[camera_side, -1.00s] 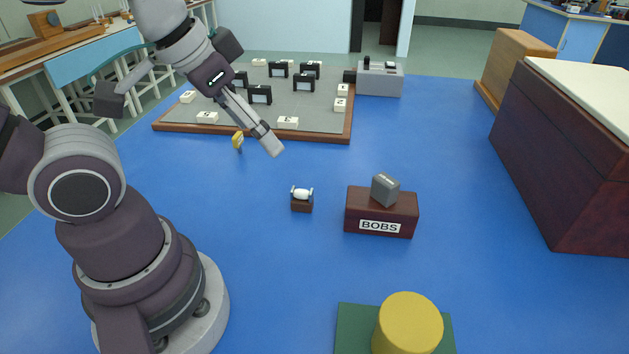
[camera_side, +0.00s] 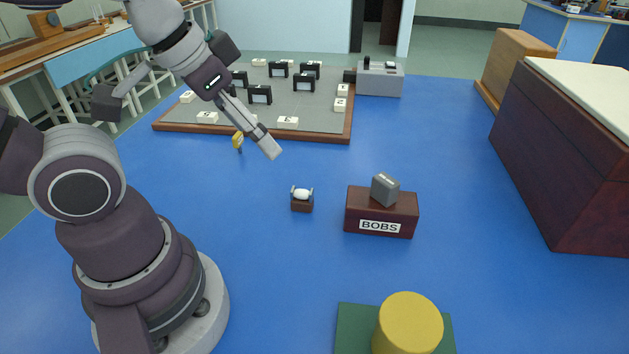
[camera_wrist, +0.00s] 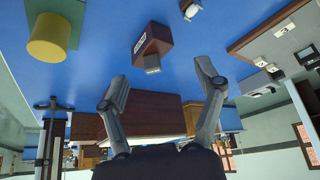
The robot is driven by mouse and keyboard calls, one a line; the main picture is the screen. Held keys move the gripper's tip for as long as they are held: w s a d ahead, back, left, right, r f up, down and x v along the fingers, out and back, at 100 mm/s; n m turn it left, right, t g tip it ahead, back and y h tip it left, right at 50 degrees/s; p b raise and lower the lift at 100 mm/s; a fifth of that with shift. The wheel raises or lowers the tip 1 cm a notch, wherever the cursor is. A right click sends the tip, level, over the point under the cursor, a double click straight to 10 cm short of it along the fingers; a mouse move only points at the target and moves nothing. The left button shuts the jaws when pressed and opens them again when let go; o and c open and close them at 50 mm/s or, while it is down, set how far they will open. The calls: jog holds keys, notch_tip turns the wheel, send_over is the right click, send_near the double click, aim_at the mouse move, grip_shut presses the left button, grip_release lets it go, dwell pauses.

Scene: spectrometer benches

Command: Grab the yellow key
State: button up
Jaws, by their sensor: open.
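A small yellow thing (camera_side: 238,140), which looks like the yellow key, stands on the blue table just in front of the grey board's front edge in the side view. Its lower part is dark, and its details are too small to make out. My gripper (camera_side: 272,149) is above the table, to the right of the yellow thing and apart from it, its fingers pointing down to the right. In the wrist view my gripper (camera_wrist: 160,90) shows two spread fingers with nothing between them. I cannot make out the yellow thing in the wrist view.
A wooden-framed grey board (camera_side: 335,121) carries black blocks and white labels. A small brown stand with a white piece (camera_side: 302,194), the BOBS box (camera_side: 361,211), a yellow cylinder (camera_side: 410,325) and a large dark box (camera_side: 560,170) stand around. The blue table between them is clear.

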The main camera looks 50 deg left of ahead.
jog(key=c, duration=0.4)
jog(key=shift+c, duration=0.2)
jog(key=n+g+y, duration=0.2)
jog(key=n+y, duration=0.1)
jog(key=n, duration=0.5)
send_near(235, 136)
jog(key=w+f, duration=0.1)
jog(key=x, duration=1.1)
jog(key=shift+s+a, duration=0.1)
jog(key=shift+s, duration=0.2)
